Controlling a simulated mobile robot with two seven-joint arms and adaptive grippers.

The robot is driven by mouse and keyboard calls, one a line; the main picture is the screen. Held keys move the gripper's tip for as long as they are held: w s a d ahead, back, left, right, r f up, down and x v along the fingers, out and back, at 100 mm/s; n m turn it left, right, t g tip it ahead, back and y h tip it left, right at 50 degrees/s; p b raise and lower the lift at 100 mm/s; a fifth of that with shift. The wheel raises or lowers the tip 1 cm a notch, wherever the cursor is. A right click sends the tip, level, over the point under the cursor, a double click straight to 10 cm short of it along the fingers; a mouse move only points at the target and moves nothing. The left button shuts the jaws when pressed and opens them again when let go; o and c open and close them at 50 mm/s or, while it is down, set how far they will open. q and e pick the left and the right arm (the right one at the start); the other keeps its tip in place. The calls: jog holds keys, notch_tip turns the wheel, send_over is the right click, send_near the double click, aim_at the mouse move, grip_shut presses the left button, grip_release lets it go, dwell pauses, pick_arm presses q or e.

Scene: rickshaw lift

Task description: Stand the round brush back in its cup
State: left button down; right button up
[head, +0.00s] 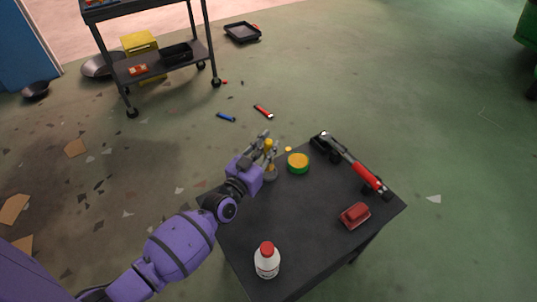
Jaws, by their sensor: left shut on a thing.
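The round brush (269,144), with a yellow-orange part showing, is between the fingers of my left gripper (268,150) at the far left corner of the dark table. The gripper is shut on it. A small grey cup (271,176) stands on the table just below the fingers. An orange-yellow part shows at the cup's mouth; at this size I cannot tell whether the brush is inside the cup or just above it. My right gripper is not in view.
The dark table (290,222) also holds a green and yellow round tin (298,163), a red-handled tool (352,163), a red block-like item (355,215) and a white bottle with a red cap (267,261). The table's middle is clear. A shelf cart (165,62) stands behind.

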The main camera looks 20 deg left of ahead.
pick_arm(q)
jog(key=shift+w+f+b, duration=0.1)
jog(key=shift+f+b, duration=0.45)
jog(key=shift+f, duration=1.05)
jog(key=shift+f, duration=0.2)
jog(key=c, duration=1.6)
grip_release()
jog(key=shift+r, duration=0.25)
jog(key=s, duration=0.4)
jog(key=s+a, duration=0.1)
jog(key=s, duration=0.3)
jog(key=s+a, duration=0.1)
jog(key=s, duration=0.3)
jog(key=shift+a+p, duration=0.15)
jog(key=shift+p, duration=0.2)
